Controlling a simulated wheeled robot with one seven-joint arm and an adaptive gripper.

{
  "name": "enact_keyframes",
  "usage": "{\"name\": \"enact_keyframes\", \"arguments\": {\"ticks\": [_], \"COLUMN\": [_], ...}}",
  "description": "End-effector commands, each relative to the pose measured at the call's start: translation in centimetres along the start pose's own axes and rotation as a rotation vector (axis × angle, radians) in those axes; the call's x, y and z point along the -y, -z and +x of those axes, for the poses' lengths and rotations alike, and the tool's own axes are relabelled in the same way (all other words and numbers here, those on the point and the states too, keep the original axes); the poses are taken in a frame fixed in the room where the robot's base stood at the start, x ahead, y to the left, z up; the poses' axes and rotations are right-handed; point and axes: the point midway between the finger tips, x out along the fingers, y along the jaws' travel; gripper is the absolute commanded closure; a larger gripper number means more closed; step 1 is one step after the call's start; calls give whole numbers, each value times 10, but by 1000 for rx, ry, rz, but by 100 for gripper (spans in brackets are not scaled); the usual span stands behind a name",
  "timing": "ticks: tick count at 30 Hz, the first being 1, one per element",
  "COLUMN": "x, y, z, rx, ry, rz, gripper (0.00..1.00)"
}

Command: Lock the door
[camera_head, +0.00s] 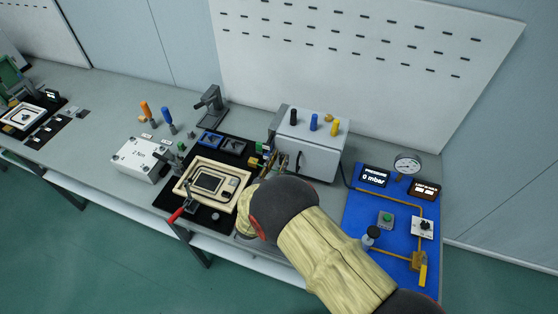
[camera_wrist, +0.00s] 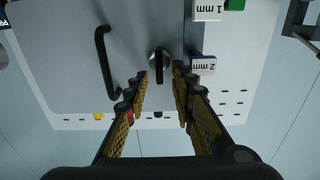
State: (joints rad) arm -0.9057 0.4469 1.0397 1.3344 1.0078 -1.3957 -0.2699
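The grey door (camera_wrist: 75,45) of a small cabinet (camera_head: 312,155) fills much of the wrist view. It looks closed, with a black bar handle (camera_wrist: 102,60). A round lock knob (camera_wrist: 158,60) with a dark grip bar sits near the door's edge. My gripper (camera_wrist: 160,76) is open, with its two fingertips on either side of the knob's grip bar and a gap to each. I cannot tell whether the tips reach over the bar in depth. In the head view my gripper (camera_head: 279,163) is partly hidden by my arm at the cabinet's left front.
Labelled blocks marked 1 mm (camera_wrist: 207,10) and 2 mm (camera_wrist: 203,66) are close beside the door edge. A fixture (camera_head: 208,183) with a red-handled clamp is left of my arm. A blue pressure panel (camera_head: 395,215) stands right. Black, blue and yellow pegs top the cabinet.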

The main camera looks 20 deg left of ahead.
Motion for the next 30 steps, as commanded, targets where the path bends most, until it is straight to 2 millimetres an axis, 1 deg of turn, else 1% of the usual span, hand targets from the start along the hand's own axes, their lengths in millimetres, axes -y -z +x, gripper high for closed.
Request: {"name": "enact_keyframes", "arguments": {"ticks": [5, 18, 30], "x": [0, 0, 0], "y": [0, 0, 0], "z": [0, 0, 0], "rx": [0, 0, 0], "ry": [0, 0, 0], "rz": [0, 0, 1], "gripper": [76, 100, 100]}}
